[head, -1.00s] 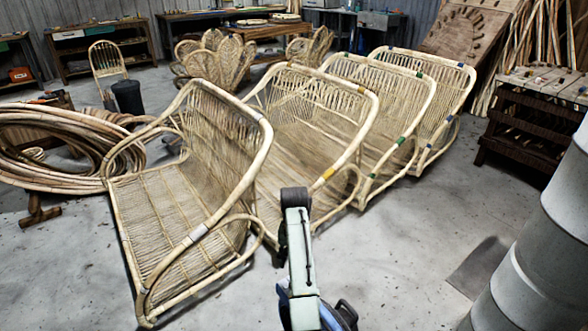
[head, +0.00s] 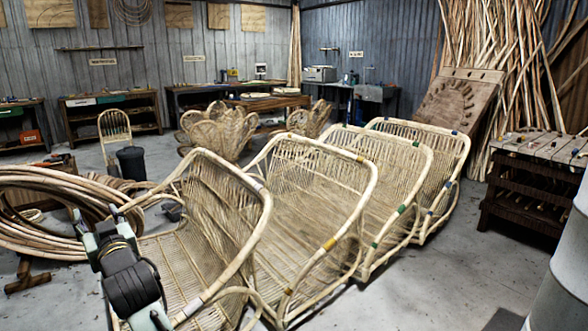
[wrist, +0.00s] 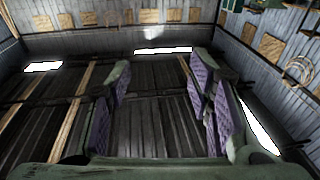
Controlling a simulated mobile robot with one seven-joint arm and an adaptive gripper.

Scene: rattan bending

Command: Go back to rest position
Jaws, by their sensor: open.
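My gripper (wrist: 160,75) shows in the wrist view with its two fingers spread apart. Their inner pads are purple and nothing is between them. Behind them is the dark ceiling with bright light strips, so the gripper points upward. In the head view my arm stands at the lower left, in front of the nearest rattan seat (head: 215,212). I cannot tell there whether any gap separates the arm from that seat.
More rattan seats (head: 305,205) stand in a row to the right. Coiled rattan (head: 45,225) lies at the left. A grey drum (head: 565,285) stands at the lower right, near a dark rack (head: 520,195). Bare floor (head: 440,275) lies between the seats and drum.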

